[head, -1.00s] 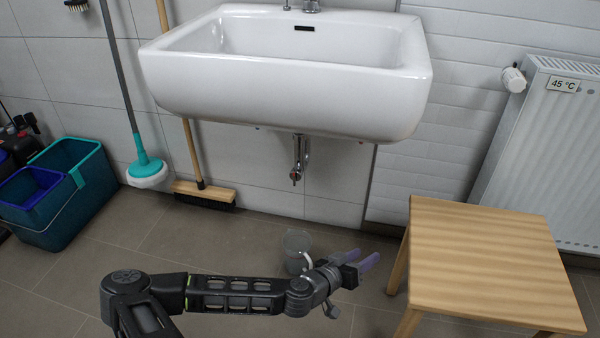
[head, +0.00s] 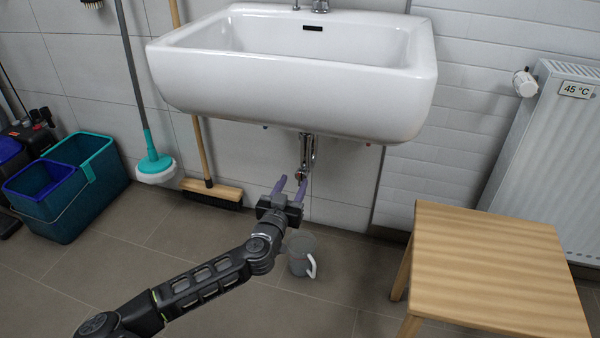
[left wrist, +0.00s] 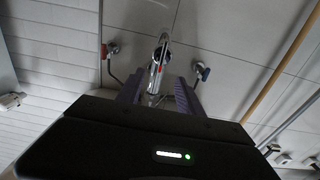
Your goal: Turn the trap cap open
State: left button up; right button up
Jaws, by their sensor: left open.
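The chrome trap (head: 306,152) hangs under the white sink (head: 300,85), with its lower end, where the cap is, just above and partly behind my left fingertips in the head view. My left gripper (head: 291,182) is open and empty, its two purple fingers pointing up toward the trap. In the left wrist view the trap (left wrist: 158,60) shows ahead, in line with the gap between the fingers (left wrist: 157,92). A small red mark shows on it. I cannot tell whether the fingertips touch the cap. My right gripper is not in view.
Valves with a red handle (left wrist: 112,49) and a blue handle (left wrist: 203,70) flank the trap. A grey pitcher (head: 300,258) stands on the floor beside my left wrist. A wooden stool (head: 490,265) is at right; a broom (head: 212,191), mop (head: 154,165) and teal bucket (head: 65,195) are at left.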

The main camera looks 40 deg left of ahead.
aim_at(299, 173)
pick_arm(q)
jog(key=b+x, duration=0.1)
jog(key=x, duration=0.4)
jog(key=shift+w+f+b, duration=0.15)
jog(key=shift+b, duration=0.2)
jog(key=shift+w+a, duration=0.25)
jog(key=shift+w, duration=0.35)
jog(key=c, duration=0.9)
grip_shut()
